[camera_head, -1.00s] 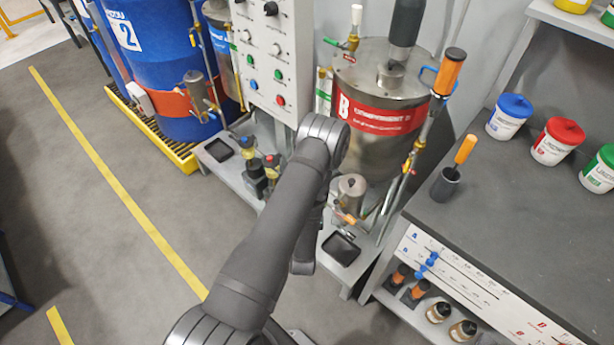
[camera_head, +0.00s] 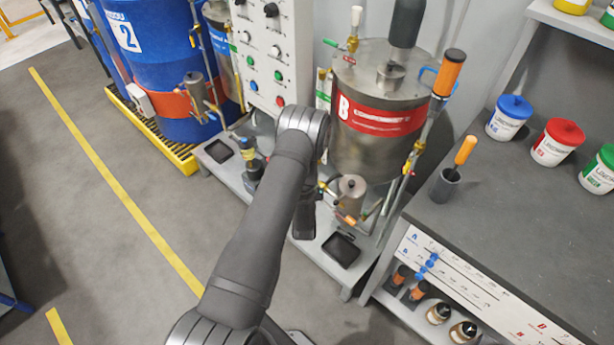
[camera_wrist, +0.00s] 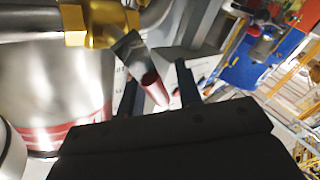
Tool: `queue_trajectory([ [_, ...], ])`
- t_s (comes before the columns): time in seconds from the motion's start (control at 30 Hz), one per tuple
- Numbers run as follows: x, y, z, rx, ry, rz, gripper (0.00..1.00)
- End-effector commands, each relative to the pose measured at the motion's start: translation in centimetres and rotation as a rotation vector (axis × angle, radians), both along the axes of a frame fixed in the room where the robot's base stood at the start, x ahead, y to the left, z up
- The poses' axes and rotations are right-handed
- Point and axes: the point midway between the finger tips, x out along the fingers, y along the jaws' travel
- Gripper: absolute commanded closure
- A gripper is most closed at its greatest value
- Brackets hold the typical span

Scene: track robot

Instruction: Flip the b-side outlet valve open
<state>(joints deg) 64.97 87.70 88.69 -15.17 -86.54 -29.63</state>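The B tank (camera_head: 376,117), steel with a red band, stands at the middle right of the head view. In the wrist view its steel wall (camera_wrist: 60,85) fills the left side. A brass valve body (camera_wrist: 88,22) sits at the top left, with a red-sleeved lever (camera_wrist: 152,86) pointing down from it. My gripper (camera_wrist: 158,88) has its two dark fingers apart, with the red lever between them. I cannot tell whether either finger touches it. In the head view my arm hides the gripper and this valve.
A small steel pump (camera_head: 351,190) with an orange handle and a black tray (camera_head: 341,250) are on the low bench right of my arm. A control panel (camera_head: 268,50) stands behind. The workbench (camera_head: 500,210) holds paint-like tubs at right.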

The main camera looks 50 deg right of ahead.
Motion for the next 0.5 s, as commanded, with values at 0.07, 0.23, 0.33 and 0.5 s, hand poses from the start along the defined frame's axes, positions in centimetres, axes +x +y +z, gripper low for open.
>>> queue_trajectory([
  [0.07,-0.01,0.02,-0.01,0.0,0.0,0.0,0.84],
  [0.23,-0.02,0.03,-0.01,0.0,0.0,0.0,1.0],
  [0.33,0.07,0.02,-0.06,0.001,0.015,0.0,1.0],
  [0.5,0.73,0.06,-0.74,0.001,0.151,0.001,1.0],
])
